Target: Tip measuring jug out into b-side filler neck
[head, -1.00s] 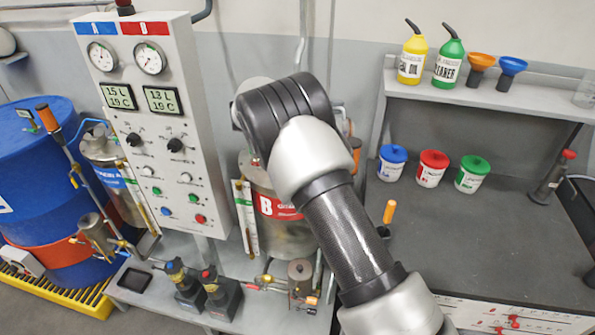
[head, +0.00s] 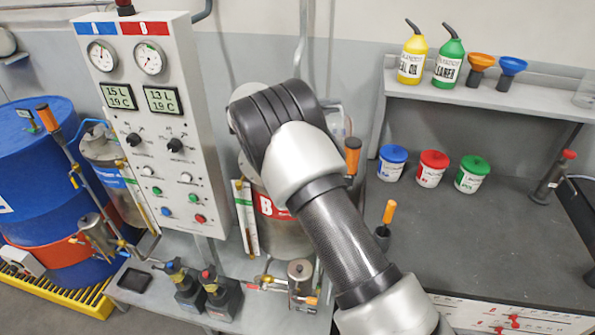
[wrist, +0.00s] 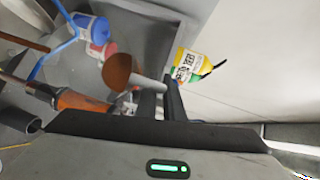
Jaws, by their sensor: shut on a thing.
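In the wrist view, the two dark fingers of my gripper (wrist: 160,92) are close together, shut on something. A brown round face (wrist: 118,72) with a pale tube-like body lies right at the fingertips. It looks like the measuring jug, tilted, but its outline is unclear. In the head view, my gripper and whatever it holds are hidden behind my arm. The B tank (head: 282,232), with a red label, stands left of my forearm, its top partly covered by my arm. I cannot make out the B-side filler neck in either view.
The control panel (head: 150,110) stands left of my arm. An orange-handled lever (head: 352,158) rises just right of my elbow. Yellow (head: 412,60) and green (head: 449,64) bottles and two funnels stand on the shelf. Tubs with coloured lids (head: 432,168) stand on the grey bench.

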